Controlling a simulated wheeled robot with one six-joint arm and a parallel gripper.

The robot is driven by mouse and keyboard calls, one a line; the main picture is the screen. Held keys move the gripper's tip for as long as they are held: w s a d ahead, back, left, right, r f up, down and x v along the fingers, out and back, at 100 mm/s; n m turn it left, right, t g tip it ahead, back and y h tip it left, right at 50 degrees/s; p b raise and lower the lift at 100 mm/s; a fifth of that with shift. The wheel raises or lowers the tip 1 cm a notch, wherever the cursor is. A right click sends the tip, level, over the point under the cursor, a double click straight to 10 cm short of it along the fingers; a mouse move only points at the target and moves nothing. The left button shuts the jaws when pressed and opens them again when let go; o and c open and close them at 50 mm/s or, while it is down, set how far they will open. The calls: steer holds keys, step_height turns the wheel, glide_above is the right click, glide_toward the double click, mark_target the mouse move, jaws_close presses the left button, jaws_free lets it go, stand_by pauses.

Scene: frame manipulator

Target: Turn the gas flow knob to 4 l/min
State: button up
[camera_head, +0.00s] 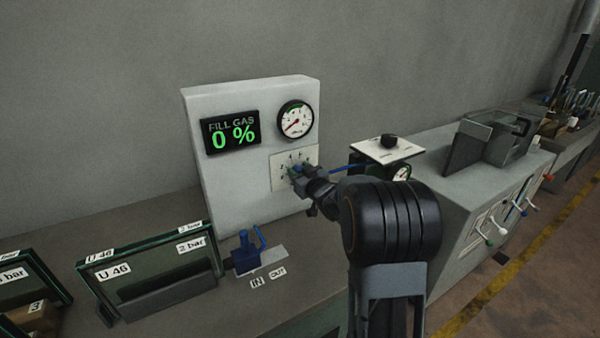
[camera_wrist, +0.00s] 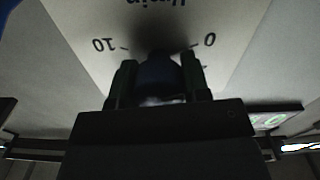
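The gas flow knob is on a pale dial plate (camera_head: 310,155) on the front of the white panel box (camera_head: 225,185). My gripper (camera_head: 297,171) is at this plate in the head view and hides the knob there. In the wrist view the dial plate (camera_wrist: 95,22) appears upside down, with "l/min", "10" and "0" readable. The dark blue knob (camera_wrist: 158,72) lies between the two fingers of my gripper (camera_wrist: 160,82) and fills the gap between them. Shadow hides the knob's pointer, so its setting cannot be read.
A display (camera_head: 230,133) reads "FILL GAS 0 %". A round gauge (camera_head: 295,121) sits right of it. A blue valve (camera_head: 244,254) stands below on the bench, beside framed glass panes (camera_head: 150,268). A grey machine (camera_head: 470,190) stands right of my arm.

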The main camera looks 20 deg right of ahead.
steer(key=c, duration=0.4)
steer(key=shift+o, duration=0.2)
steer(key=shift+m, duration=0.3)
steer(key=m+p, duration=0.1)
steer(key=m, duration=0.1)
steer(key=shift+r+m, duration=0.1)
steer(key=shift+m, duration=0.3)
steer(key=m+p, duration=0.2)
steer(key=m, duration=0.2)
steer(key=shift+d+m, duration=0.1)
steer(key=shift+m, duration=0.2)
steer(key=m+p, duration=0.2)
steer(key=m, duration=0.3)
steer(key=shift+m+p, duration=1.05)
steer(key=shift+m, duration=1.25)
steer(key=shift+f, duration=0.2)
